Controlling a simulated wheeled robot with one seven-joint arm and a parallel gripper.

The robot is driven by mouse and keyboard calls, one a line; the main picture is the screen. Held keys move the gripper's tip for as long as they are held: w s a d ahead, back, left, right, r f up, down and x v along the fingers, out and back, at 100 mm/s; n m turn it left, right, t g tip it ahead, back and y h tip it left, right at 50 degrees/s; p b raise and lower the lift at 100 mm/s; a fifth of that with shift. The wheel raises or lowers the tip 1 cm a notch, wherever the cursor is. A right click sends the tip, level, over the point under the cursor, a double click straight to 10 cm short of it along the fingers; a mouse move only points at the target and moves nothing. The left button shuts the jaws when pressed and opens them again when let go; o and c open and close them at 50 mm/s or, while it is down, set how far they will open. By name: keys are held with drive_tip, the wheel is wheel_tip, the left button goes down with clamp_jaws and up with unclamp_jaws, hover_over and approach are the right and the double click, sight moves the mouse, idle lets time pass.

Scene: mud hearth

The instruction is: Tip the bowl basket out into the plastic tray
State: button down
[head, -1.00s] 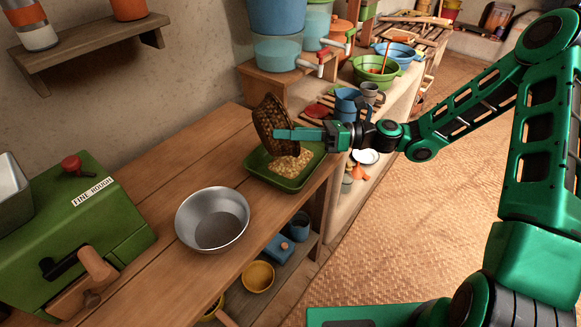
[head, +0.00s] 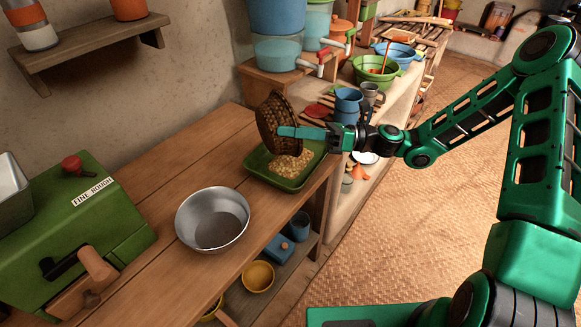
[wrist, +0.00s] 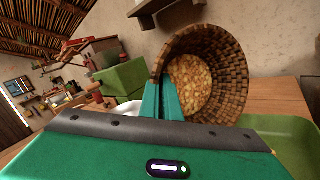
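The bowl basket (head: 274,122) is brown and woven, tilted steeply on its side above the plastic tray. My gripper (head: 290,132) is shut on the basket's rim; in the wrist view the green fingers (wrist: 162,100) meet at the edge of the basket (wrist: 228,72). Pale yellow grain-like pieces show inside the basket in the wrist view. The green plastic tray (head: 258,172) sits on the wooden bench under the basket and holds a pile of the same pieces (head: 290,167). It also shows in the wrist view (wrist: 285,135).
A metal bowl (head: 212,218) stands on the bench (head: 160,180) left of the tray. A green machine (head: 80,225) labelled "FINE ROUGH" is farther left. Blue water containers (head: 283,52) stand behind the tray. A blue cup (head: 348,98) is close behind my gripper.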

sight(275, 140)
drive_tip(key=shift+w+d, duration=0.1)
drive_tip(key=shift+d, duration=0.15)
drive_tip(key=shift+s+a+n+h, duration=0.3)
drive_tip(key=shift+s+a+h, duration=0.1)
drive_tip(key=shift+a, duration=0.25)
drive_tip(key=a, duration=0.1)
drive_tip(key=s+a+h, duration=0.1)
drive_tip(key=a+f+n+h, duration=0.1)
drive_tip(key=shift+s, duration=0.25)
drive_tip(key=shift+f, duration=0.15)
drive_tip(key=s+a+f+n+t+h+b, duration=0.1)
drive_tip(key=s+a+n+h+b, duration=0.1)
drive_tip(key=a+h, duration=0.3)
drive_tip(key=s+a+f+n+t+h+b, duration=0.2)
drive_tip(key=s+a+h+b, duration=0.1)
drive_tip(key=a+h+b, duration=0.2)
drive_tip(key=shift+s+a+f+t+h, duration=0.3)
drive_tip(key=shift+a+h, duration=0.5)
drive_tip(key=shift+h, duration=0.2)
idle(0.3)
